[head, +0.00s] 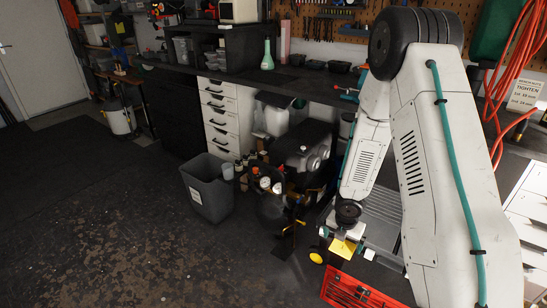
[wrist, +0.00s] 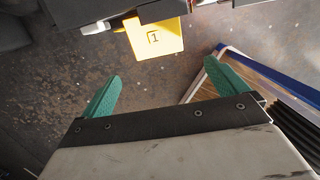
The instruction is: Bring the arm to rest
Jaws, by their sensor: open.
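My arm (head: 405,150) rises at the right of the head view and bends at a black joint high up, then reaches down in front of the bench. Its wrist (head: 347,213) is low, near the floor-level clutter; the fingers there are too small to make out. In the wrist view my gripper (wrist: 162,68) has two teal fingers spread wide apart, with nothing between them. A yellow tag marked 1 (wrist: 155,38) is ahead of the fingers. In the head view a yellow piece (head: 343,248) shows just below the wrist.
A grey bin (head: 207,188) stands on the floor left of a compressor (head: 303,155). A red tray with tools (head: 355,290) lies at the bottom. A blue-edged frame (wrist: 250,70) is right of the fingers. The dark bench (head: 290,82) runs behind. Floor at left is clear.

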